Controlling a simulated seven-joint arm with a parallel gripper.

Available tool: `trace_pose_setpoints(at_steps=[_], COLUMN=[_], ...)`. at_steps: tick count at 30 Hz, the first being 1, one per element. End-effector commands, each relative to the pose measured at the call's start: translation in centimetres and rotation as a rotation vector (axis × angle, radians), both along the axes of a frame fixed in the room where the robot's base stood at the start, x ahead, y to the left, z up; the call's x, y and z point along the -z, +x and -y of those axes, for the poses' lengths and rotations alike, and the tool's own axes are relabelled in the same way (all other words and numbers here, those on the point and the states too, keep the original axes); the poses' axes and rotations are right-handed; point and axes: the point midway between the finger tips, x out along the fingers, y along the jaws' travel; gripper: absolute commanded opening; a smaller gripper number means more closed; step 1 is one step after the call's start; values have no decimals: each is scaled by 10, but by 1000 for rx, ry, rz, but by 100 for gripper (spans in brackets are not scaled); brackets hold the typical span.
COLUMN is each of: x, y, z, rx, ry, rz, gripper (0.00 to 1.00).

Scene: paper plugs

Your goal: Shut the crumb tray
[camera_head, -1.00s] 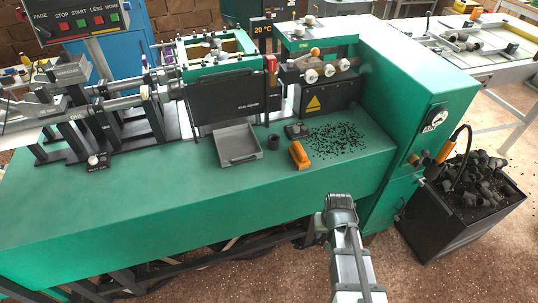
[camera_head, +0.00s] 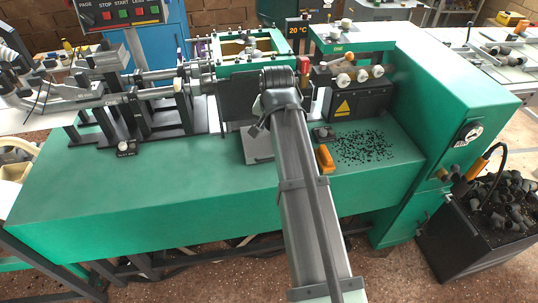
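The crumb tray (camera_head: 253,150) is a shallow grey tray sticking out onto the green bench top, below the black front panel (camera_head: 236,101) of the machine. Only its left part shows; my arm covers the rest. My arm reaches up from the bottom of the view, and its wrist end (camera_head: 281,90) is in front of the panel, over the tray area. The fingers of my gripper are hidden by the wrist, so I cannot tell whether they are open or touch the tray.
An orange-handled brush or scraper (camera_head: 325,158) lies right of my arm, beside scattered black crumbs (camera_head: 363,147). A green cabinet (camera_head: 450,110) rises at the right, with a black bin (camera_head: 480,225) of dark plugs beside it. The bench's left front (camera_head: 130,195) is clear.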

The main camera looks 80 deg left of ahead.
Motion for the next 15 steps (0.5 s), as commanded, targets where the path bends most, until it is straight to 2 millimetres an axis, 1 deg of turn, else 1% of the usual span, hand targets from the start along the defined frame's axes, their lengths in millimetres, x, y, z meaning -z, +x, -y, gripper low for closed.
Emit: trace_pose_setpoints(at_steps=[1,6,10,15], x=[-5,-4,-3,0], y=[0,1,0,0], z=[-8,-14,-10,1], rx=[53,263,463,732], ry=[-12,-67,-112,-160], rz=[-21,-98,-160,-229], gripper=[38,38,38,38])
